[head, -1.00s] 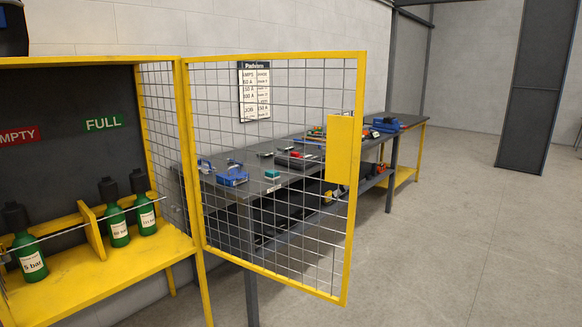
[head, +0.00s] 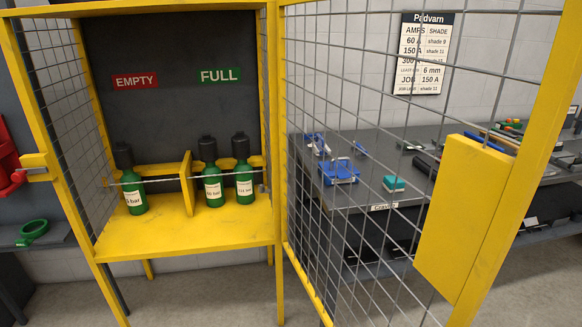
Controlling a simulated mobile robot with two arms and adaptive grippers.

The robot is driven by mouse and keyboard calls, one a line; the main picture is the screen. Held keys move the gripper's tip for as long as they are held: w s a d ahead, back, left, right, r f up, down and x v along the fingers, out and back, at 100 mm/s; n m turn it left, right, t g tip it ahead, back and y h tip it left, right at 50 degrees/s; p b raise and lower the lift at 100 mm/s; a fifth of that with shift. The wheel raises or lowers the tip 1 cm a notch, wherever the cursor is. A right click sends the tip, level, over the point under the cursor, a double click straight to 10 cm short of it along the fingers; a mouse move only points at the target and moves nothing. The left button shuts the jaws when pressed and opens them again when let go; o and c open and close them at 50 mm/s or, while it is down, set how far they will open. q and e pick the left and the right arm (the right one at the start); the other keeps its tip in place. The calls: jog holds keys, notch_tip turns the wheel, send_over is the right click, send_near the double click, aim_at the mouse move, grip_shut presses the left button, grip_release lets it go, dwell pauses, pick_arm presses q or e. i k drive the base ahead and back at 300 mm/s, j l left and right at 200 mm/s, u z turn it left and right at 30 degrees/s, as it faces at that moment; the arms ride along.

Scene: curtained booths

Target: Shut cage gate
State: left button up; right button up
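The yellow cage (head: 190,232) stands at the left of the head view with its front open. Its gate (head: 465,215), a yellow frame with wire mesh and a solid yellow plate near the free edge, is hinged on the cage's right post and stands wide open to the right. Inside, one green bottle (head: 134,193) stands under the red EMPTY sign (head: 135,81). Two green bottles (head: 213,187) (head: 244,183) stand under the green FULL sign (head: 220,76), right of a yellow divider. A thin rod runs across in front of the bottles. Neither of my grippers is in view.
Behind the gate mesh, a dark workbench (head: 365,188) carries a blue tool (head: 339,172), a teal block (head: 394,184) and other items. A price-like shade chart (head: 423,53) hangs on the wall. At far left are a red object (head: 8,160) and a green ring (head: 34,230).

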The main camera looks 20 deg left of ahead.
aim_at(482, 198)
jog(key=i+l+u, duration=0.25)
jog(key=u, duration=0.15)
jog(key=i+l+u, duration=0.15)
jog(key=l+u, duration=0.25)
jog(key=i+l+u, duration=0.1)
jog(key=l+u, duration=0.3)
jog(key=l, duration=0.2)
jog(key=l+u, duration=0.8)
jog(key=l, duration=0.2)
